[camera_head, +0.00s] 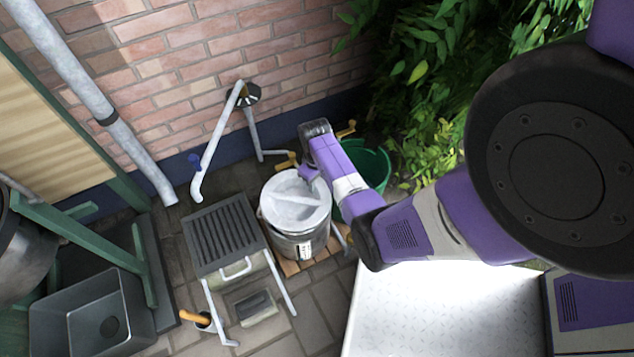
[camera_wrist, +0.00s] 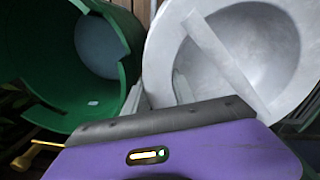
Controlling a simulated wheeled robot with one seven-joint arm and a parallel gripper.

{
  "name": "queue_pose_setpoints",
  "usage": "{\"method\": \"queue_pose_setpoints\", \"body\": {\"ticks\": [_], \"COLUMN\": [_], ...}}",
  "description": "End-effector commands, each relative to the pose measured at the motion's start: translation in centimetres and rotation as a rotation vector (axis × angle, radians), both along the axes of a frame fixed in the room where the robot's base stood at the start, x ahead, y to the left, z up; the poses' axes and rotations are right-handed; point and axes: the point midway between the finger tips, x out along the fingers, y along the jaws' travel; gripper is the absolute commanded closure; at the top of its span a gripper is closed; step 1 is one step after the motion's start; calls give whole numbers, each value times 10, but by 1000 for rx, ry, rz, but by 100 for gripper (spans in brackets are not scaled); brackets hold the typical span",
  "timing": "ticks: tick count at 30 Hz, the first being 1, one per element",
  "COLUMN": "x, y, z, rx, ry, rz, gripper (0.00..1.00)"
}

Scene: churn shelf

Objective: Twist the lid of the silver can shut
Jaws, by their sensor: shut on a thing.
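The silver can (camera_head: 285,240) stands on a small wooden base, with a small label on its front. Its grey dished lid (camera_head: 283,210) is on top, with a straight bar across it. The lid also fills the right of the wrist view (camera_wrist: 290,50). My gripper (camera_head: 306,177) is at the far edge of the lid. In the wrist view my gripper (camera_wrist: 158,90) has one finger outside the rim and one inside, shut on the lid's rim. The contact is partly hidden, and I cannot tell how tightly the lid sits.
A green bucket (camera_head: 376,166) stands close behind and right of the can. A slatted stool (camera_head: 224,235) is at left, with a grey basin (camera_head: 85,315) beyond it. A white pipe (camera_head: 215,145) and brick wall are behind. A pale plate (camera_head: 420,310) lies at front right.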

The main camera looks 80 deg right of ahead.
Motion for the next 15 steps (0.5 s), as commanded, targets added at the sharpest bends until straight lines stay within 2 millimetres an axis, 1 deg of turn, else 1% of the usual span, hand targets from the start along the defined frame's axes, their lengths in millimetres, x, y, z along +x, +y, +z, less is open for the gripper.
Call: {"method": "queue_pose_setpoints", "body": {"ticks": [1,15], "x": [18,27], "y": [10,12], "z": [2,0], "rx": [13,23], "ry": [-24,-16], "rz": [41,200], "gripper": [100,100]}}
